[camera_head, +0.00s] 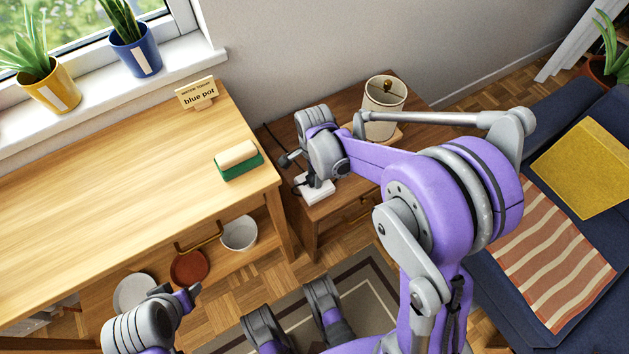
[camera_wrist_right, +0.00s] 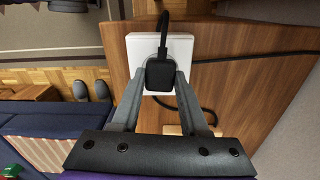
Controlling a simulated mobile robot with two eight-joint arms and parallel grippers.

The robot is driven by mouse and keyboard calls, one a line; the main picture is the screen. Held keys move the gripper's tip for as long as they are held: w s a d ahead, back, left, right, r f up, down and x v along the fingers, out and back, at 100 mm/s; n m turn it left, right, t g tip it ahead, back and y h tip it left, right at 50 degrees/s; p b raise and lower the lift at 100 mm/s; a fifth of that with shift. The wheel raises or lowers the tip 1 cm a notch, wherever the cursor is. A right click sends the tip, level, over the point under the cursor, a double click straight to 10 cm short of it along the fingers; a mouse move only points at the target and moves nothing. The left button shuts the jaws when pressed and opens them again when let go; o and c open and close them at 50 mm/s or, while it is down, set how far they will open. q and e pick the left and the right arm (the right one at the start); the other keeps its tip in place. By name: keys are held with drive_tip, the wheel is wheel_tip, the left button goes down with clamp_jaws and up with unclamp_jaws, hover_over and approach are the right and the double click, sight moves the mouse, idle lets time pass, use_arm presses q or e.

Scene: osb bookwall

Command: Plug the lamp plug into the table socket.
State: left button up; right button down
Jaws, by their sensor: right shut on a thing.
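The black lamp plug (camera_wrist_right: 160,74) is between the fingertips of my right gripper (camera_wrist_right: 161,80), which is shut on it, in the right wrist view. The plug lies over the middle of the white table socket (camera_wrist_right: 181,48), whose round recess shows around it. I cannot tell whether the plug is fully seated. In the head view the socket (camera_head: 318,192) is on the small wooden side table, below my right gripper (camera_head: 302,178). The lamp (camera_head: 384,100) stands at the back of that table. My left gripper (camera_head: 192,294) is low at the left, away from the socket; its jaws are unclear.
A black cable (camera_wrist_right: 225,58) runs across the side table (camera_wrist_right: 265,42). A light wooden desk (camera_head: 110,165) stands to the left, bearing a green and beige block (camera_head: 238,160) and a "blue pot" sign (camera_head: 198,95). A dark blue sofa (camera_head: 515,290) is at the right.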

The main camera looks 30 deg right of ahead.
drive_tip(key=shift+f, duration=0.15)
idle(0.6)
drive_tip(key=shift+c, duration=1.7)
unclamp_jaws()
drive_tip(key=shift+r+p, duration=1.9)
drive_tip(key=shift+r, duration=1.2)
clamp_jaws()
